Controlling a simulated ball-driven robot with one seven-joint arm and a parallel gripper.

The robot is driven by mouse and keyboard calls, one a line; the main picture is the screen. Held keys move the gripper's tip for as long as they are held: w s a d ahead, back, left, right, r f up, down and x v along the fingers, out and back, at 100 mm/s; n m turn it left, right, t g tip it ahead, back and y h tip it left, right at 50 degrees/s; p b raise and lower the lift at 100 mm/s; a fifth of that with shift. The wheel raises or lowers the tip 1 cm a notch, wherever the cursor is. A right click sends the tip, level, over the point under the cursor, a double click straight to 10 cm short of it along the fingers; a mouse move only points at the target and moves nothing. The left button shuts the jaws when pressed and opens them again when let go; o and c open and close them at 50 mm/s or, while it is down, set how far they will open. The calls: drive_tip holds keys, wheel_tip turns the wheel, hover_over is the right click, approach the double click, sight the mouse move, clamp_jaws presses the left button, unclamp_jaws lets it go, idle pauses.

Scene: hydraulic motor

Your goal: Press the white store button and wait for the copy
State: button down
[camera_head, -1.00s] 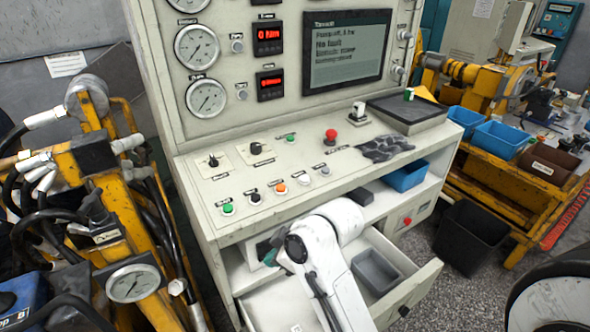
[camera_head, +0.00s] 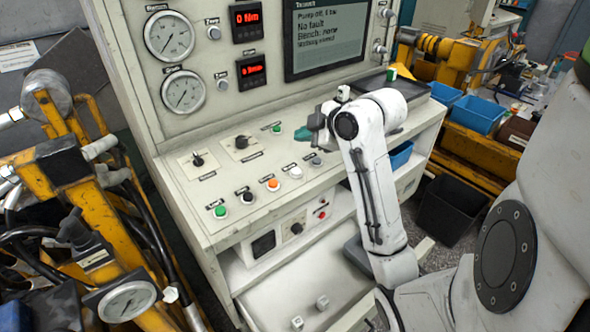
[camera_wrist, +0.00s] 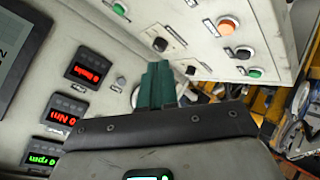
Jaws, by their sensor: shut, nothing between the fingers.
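The white button (camera_head: 296,172) stands in the row of buttons on the sloping panel (camera_head: 190,215), right of the orange button (camera_head: 273,185). My gripper (camera_head: 302,134) is over the panel, beyond the white button and apart from it. Its teal fingers are shut and empty; they also show in the wrist view (camera_wrist: 156,84). I cannot make out the white button in the wrist view. The screen (camera_head: 327,35) reads pump off, no fault, bench none; its last line seems to say nothing stored.
Green (camera_head: 220,211) and black (camera_head: 247,198) buttons sit left of the orange one; a grey button (camera_head: 317,161) sits right of the white one. Two black knobs stand behind the row. My arm hides the panel's right part.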

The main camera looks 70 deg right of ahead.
sight(296, 172)
drive_tip(key=shift+f, duration=0.15)
drive_tip(key=f+b, duration=0.4)
drive_tip(key=f, duration=0.1)
drive_tip(key=w+f+b, duration=0.1)
drive_tip(key=f+b, duration=0.2)
drive_tip(key=shift+w+d+f, duration=0.1)
drive_tip(key=shift+d+f, duration=0.15)
drive_tip(key=shift+d, duration=0.1)
idle(1.8)
drive_tip(key=shift+f+b, duration=0.3)
drive_tip(key=shift+f, duration=0.1)
drive_tip(key=shift+w+f+b, duration=0.1)
drive_tip(key=shift+f+b, duration=0.2)
drive_tip(key=shift+f, duration=0.1)
idle(0.5)
drive_tip(key=shift+r, duration=0.1)
drive_tip(key=shift+r+p, duration=0.65)
drive_tip(key=shift+r, duration=0.05)
